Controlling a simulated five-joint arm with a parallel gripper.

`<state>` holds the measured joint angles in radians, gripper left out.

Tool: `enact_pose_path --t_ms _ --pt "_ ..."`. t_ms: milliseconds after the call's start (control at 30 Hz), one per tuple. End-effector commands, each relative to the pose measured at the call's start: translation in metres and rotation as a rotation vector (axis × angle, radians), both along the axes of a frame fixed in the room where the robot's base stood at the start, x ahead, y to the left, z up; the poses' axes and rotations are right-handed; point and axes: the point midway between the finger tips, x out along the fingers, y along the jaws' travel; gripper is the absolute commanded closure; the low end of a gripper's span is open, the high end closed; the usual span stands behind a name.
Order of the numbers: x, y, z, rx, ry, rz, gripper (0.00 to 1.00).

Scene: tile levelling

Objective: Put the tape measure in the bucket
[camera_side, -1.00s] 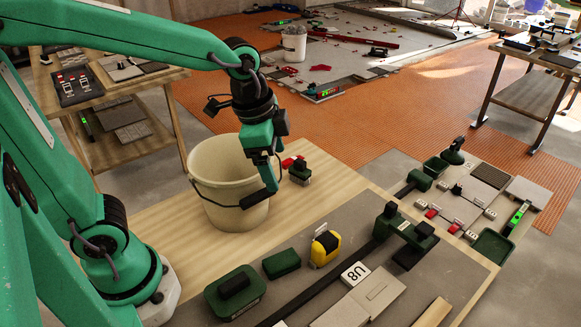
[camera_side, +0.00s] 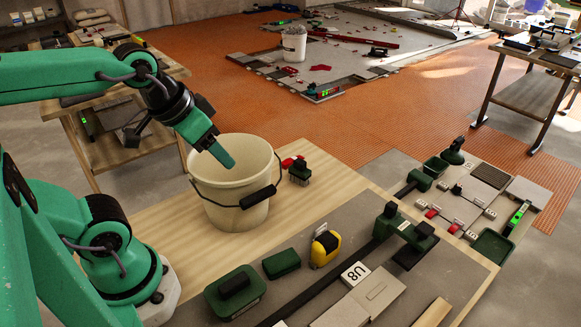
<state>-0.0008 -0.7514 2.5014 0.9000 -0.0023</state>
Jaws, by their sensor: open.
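The yellow and black tape measure (camera_side: 325,248) stands on the grey mat of the workbench, to the right of the bucket and apart from it. The cream bucket (camera_side: 225,207) stands upright on the wooden bench top, its black handle grip hanging at the front right. My gripper (camera_side: 222,158) is over the bucket's mouth, tilted down to the right, with its tip at the opening. It is open and I see nothing in it. The bucket's bottom inside is hidden.
Bare wood lies in front of the bucket.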

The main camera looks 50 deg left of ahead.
Motion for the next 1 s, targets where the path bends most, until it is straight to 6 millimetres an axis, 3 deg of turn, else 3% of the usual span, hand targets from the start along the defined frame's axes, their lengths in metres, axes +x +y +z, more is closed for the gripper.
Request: enact_pose_path --t_ms 67,567,1000 --pt "0.000 0.000 0.000 0.000 0.000 -0.001 0.56" --pt "0.008 -0.004 -0.001 -0.005 0.020 -0.005 0.56" --pt "0.058 -0.036 -0.017 -0.039 0.155 -0.017 0.56"
